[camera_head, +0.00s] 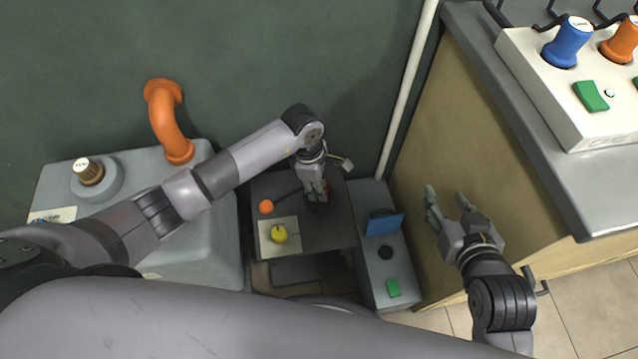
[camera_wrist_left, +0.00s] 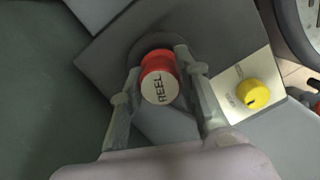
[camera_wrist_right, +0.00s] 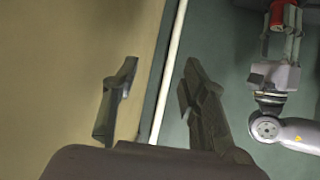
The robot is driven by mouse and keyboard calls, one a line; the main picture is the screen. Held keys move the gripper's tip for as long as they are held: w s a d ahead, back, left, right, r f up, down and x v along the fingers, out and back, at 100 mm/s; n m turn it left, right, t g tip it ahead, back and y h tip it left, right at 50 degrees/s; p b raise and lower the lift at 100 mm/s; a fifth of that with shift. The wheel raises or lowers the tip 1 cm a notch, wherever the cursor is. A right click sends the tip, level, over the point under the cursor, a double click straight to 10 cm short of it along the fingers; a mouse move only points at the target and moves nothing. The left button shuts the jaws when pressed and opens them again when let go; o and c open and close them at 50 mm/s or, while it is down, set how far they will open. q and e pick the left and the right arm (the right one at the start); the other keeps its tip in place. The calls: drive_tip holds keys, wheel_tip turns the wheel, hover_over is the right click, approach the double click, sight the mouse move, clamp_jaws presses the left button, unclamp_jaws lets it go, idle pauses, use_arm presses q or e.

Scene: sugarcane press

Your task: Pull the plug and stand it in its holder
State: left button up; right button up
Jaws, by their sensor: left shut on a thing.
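A red cylinder with a white end face marked REEL (camera_wrist_left: 159,81) is between the fingers of my left gripper (camera_wrist_left: 160,72), which is shut on it. I cannot tell whether the red cylinder is seated or lifted. No other plug is clearly seen. A narrow grey box (camera_head: 369,283) with a dark round spot (camera_head: 385,252) is right of the housing; I cannot tell whether that is the holder. My right gripper (camera_head: 448,197) is open and empty.
A yellow knob (camera_head: 279,234) on a cream plate and an orange ball (camera_head: 266,206) are left of my left gripper. A blue panel (camera_head: 384,224) and green button (camera_head: 393,288) are on the narrow box. A wooden cabinet (camera_head: 440,120) stands close by my right gripper.

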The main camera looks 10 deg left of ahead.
use_arm(q)
drive_tip(key=shift+f, duration=0.1)
use_arm(e)
drive_tip(key=shift+w+a+r, duration=0.1)
drive_tip(key=shift+w+r, duration=0.05)
drive_tip(key=shift+r, duration=0.1)
use_arm(q)
drive_tip(key=o, duration=0.9)
